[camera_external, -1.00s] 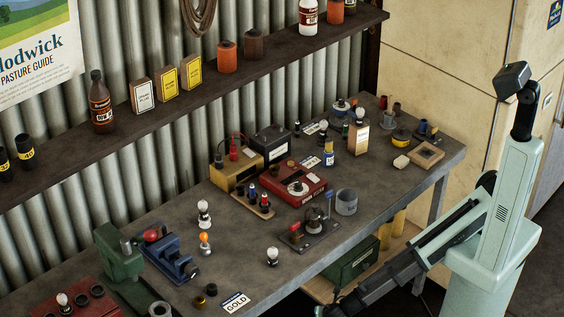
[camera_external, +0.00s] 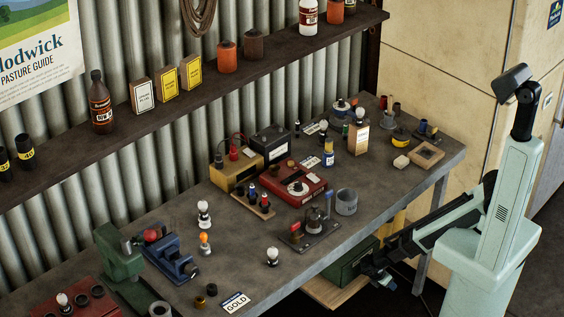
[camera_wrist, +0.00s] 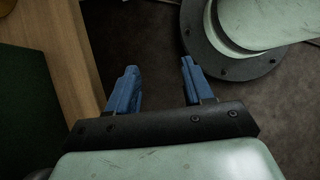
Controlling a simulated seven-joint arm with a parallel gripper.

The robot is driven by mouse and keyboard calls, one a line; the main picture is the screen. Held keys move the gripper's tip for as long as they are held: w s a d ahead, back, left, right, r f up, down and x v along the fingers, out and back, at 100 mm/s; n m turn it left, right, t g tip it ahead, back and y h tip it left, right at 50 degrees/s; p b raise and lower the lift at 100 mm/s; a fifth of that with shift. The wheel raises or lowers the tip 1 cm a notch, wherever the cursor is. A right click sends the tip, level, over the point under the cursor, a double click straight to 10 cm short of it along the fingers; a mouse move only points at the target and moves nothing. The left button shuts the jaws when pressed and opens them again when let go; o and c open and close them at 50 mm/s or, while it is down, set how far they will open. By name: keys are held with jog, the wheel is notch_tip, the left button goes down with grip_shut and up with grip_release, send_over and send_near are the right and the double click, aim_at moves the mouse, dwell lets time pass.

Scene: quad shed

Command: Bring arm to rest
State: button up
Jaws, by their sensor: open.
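My gripper shows in the wrist view (camera_wrist: 160,85) with its two blue fingers apart and nothing between them. It points down toward the dark floor, beside the edge of a wooden board on the left. In the external view my gripper (camera_external: 384,280) is low, below the front edge of the workbench (camera_external: 330,262) and close to my pale green base. The arm is folded in toward that base. The fingers are small and dark there.
A low wooden shelf (camera_external: 335,290) under the bench carries a green box (camera_external: 352,262), close to my gripper. Dark floor (camera_wrist: 150,35) lies below the fingers.

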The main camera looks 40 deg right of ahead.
jog(key=s+d+m+g+y, duration=0.5)
jog(key=s+d+m, duration=0.5)
jog(key=d+m, duration=0.3)
jog(key=shift+s+d+r+m+y, duration=0.35)
jog(key=shift+m+y, duration=0.35)
jog(key=shift+m, duration=1.1)
